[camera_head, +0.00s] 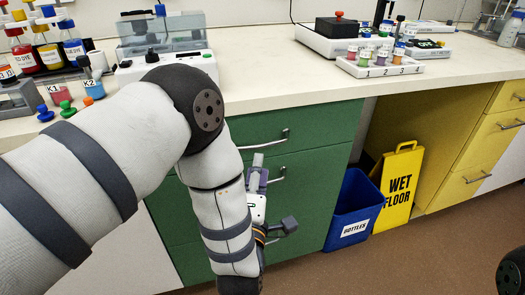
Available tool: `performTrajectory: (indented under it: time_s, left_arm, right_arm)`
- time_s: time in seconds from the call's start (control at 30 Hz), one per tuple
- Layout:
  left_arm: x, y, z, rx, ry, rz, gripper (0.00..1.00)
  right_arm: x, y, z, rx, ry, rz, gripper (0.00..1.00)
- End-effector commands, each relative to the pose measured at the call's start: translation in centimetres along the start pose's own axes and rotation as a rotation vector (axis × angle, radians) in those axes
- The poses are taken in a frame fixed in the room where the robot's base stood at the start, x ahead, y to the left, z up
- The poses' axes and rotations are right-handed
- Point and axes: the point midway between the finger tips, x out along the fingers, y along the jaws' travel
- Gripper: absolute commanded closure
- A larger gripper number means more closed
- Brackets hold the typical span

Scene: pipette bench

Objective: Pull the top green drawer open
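The top green drawer (300,122) is in the green cabinet under the bench's front edge. It looks shut, its front flush with the cabinet. Its grey bar handle (268,138) is on the front, right of my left arm, and nothing touches it. My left arm comes in from the left and bends down in front of the cabinet, hiding the drawer's left part. My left gripper (276,228) is low, below the top handle and in front of the lower green front. The forearm partly hides it, and its opening cannot be made out. My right gripper is not in view.
A lower green drawer has its own handle (277,175). A blue bottles bin (352,207) and a yellow wet-floor sign (401,187) stand right of the green cabinet. Yellow drawers (478,150) are farther right. Vials, bottles and instruments crowd the benchtop (275,75); its front strip is mostly clear.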

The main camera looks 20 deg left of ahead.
Motion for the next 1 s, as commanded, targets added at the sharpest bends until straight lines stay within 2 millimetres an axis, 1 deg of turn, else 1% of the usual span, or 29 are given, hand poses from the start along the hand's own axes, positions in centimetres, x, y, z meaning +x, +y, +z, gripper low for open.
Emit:
performTrajectory:
  time_s: [0.03, 0.1, 0.2, 0.33, 0.47, 0.67, 0.7, 0.8, 1.0]
  left_arm:
    - [1.5, 0.5, 0.1, -0.002, 0.000, 0.012, 0.71]
    - [3.3, 0.6, 0.1, -0.001, -0.001, 0.011, 0.71]
    - [5.3, 0.5, 0.1, 0.000, -0.001, 0.009, 0.71]
    - [6.9, 0.5, 0.1, 0.001, -0.002, 0.006, 0.71]
    - [7.5, 0.5, 0.1, 0.001, -0.002, 0.005, 0.71]
    - [7.5, 0.5, 0.1, 0.001, -0.003, 0.004, 0.71]
    - [7.5, 0.5, 0.1, 0.001, -0.003, 0.004, 0.80]
    - [7.5, 0.5, 0.1, 0.001, -0.003, 0.004, 1.00]
    - [7.5, 0.5, 0.1, 0.001, -0.003, 0.004, 1.00]
  right_arm:
    - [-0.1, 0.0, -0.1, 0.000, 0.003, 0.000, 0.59]
    - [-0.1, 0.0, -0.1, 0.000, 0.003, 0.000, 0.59]
    - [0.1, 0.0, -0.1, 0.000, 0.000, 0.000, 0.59]
    - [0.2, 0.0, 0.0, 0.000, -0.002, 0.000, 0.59]
    - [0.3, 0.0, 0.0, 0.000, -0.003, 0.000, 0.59]
    - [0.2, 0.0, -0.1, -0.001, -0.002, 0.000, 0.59]
    - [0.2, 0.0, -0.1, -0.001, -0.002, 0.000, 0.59]
    - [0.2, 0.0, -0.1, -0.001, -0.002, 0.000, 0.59]
    - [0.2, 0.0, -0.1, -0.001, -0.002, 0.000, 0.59]
